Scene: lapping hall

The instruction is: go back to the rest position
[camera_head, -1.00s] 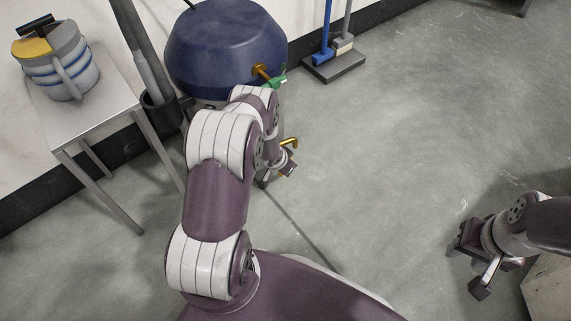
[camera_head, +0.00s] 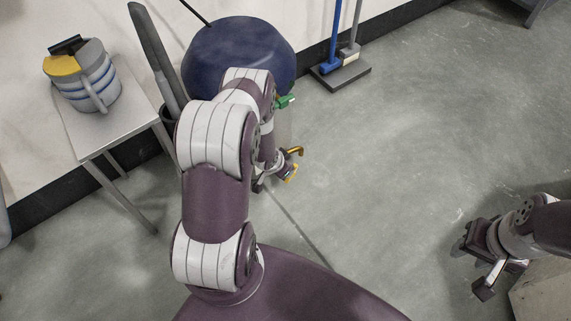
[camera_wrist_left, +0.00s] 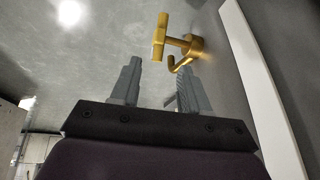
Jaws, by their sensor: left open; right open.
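My left arm reaches up the middle of the head view, and its gripper (camera_head: 268,182) is mostly hidden behind its own links. In the left wrist view the left gripper (camera_wrist_left: 160,88) is open, with nothing between its two grey fingers. A gold tap-like fitting (camera_wrist_left: 178,42) shows just beyond the fingertips there; I cannot tell whether a finger touches it. My right gripper (camera_head: 472,266) is at the lower right of the head view, open and empty above the floor.
A blue rounded vessel (camera_head: 239,55) stands beyond my left arm, with a green handle (camera_head: 285,101) and a gold spout (camera_head: 294,151) near it. A metal table (camera_head: 92,136) with a striped jug (camera_head: 88,84) is at left. A broom stand (camera_head: 342,78) is behind. Centre-right floor (camera_head: 410,130) is clear.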

